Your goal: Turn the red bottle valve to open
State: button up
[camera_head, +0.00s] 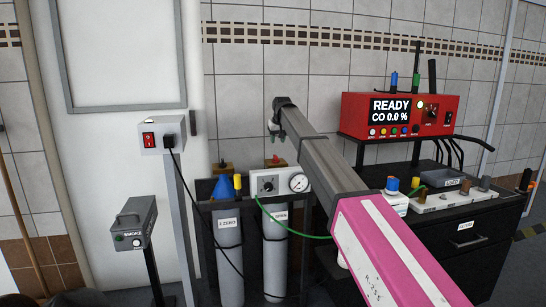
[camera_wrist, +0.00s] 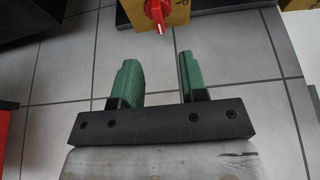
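The red bottle valve (camera_wrist: 157,11) shows at the top edge of the wrist view as a red knob on a yellow-brown plate (camera_wrist: 178,14). In the head view the small red knob (camera_head: 276,160) sits on top of the right-hand grey bottle (camera_head: 277,255). My gripper (camera_wrist: 158,62) has two green fingers spread apart with nothing between them. The valve lies beyond the fingertips, roughly in line with the gap, and does not touch them. In the head view my gripper (camera_head: 273,129) hangs above the valve.
A second grey bottle (camera_head: 229,260) stands to the left. Tiled floor shows below my gripper.

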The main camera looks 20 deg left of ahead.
aim_at(276, 156)
jog(key=x, duration=1)
jog(key=shift+d, duration=0.1)
grip_shut()
